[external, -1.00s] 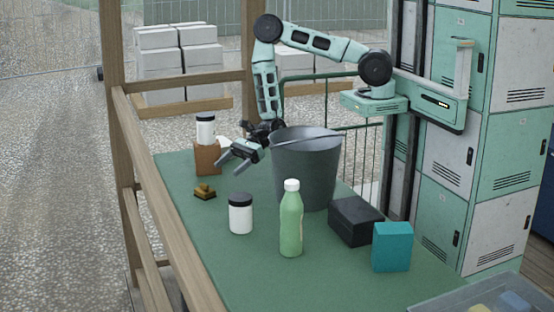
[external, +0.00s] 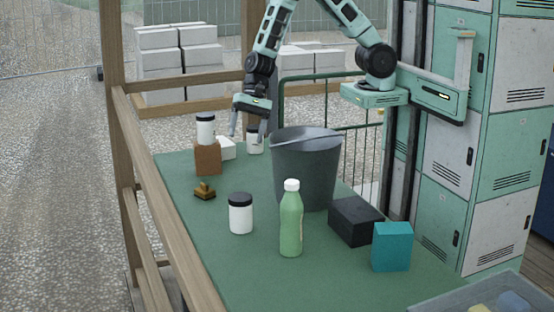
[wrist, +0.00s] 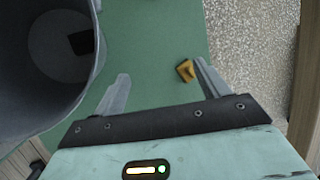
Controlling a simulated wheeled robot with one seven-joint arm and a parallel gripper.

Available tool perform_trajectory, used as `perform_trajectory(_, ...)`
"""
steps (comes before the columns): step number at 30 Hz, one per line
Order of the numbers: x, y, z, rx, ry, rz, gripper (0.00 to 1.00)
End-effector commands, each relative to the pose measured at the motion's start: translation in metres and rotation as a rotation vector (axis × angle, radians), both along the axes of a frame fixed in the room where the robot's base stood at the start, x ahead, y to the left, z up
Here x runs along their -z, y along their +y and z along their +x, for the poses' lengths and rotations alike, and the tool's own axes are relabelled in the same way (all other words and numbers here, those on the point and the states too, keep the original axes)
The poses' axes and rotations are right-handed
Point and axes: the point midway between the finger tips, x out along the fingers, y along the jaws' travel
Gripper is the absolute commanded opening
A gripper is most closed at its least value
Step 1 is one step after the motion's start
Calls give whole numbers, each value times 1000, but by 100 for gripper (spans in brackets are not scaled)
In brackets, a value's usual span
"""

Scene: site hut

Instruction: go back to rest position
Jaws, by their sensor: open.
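My gripper (external: 248,131) is open and empty in the external view. It hangs above the far end of the green table (external: 225,262), left of and behind the grey bucket (external: 308,175), with a white jar with a dark lid (external: 255,143) beside or behind its fingers. In the wrist view my open fingers (wrist: 160,85) point over the green table top (wrist: 150,40), with nothing between them. The bucket (wrist: 35,75) fills the left of the wrist view, with a dark patch inside. A small brass-coloured object (wrist: 186,71) shows near the right finger.
A white jar (external: 205,130) stands on a brown block (external: 207,160), beside a white block (external: 226,149). Nearer are another white jar (external: 240,216), a green bottle (external: 291,220), a black box (external: 355,221) and a teal box (external: 391,247). A wooden rail (external: 165,200) runs along the left.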

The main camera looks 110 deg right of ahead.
Motion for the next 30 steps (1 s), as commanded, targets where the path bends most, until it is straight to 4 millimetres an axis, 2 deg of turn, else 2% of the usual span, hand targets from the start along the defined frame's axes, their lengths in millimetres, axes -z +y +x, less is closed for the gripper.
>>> perform_trajectory(1, -28, 11, 2, -94, -66, -87, 74)
perform_trajectory(3, -58, 34, -4, -257, -153, -188, 74)
perform_trajectory(5, -80, 65, -21, -445, -221, -248, 74)
perform_trajectory(6, -89, 86, -40, -585, -254, -275, 74)
perform_trajectory(8, -97, 114, -72, -793, -287, -304, 74)
perform_trajectory(9, -101, 130, -97, -934, -302, -319, 74)
perform_trajectory(11, -103, 148, -137, -1148, -314, -344, 74)
perform_trajectory(12, -103, 156, -163, -1289, -318, -361, 74)
perform_trajectory(15, -101, 161, -225, -1618, -311, -410, 74)
perform_trajectory(18, -97, 152, -271, -1885, -289, -465, 74)
perform_trajectory(21, -95, 141, -298, -2061, -264, -511, 74)
perform_trajectory(24, -94, 134, -309, -2144, -249, -535, 74)
perform_trajectory(30, -94, 133, -309, -2148, -248, -537, 74)
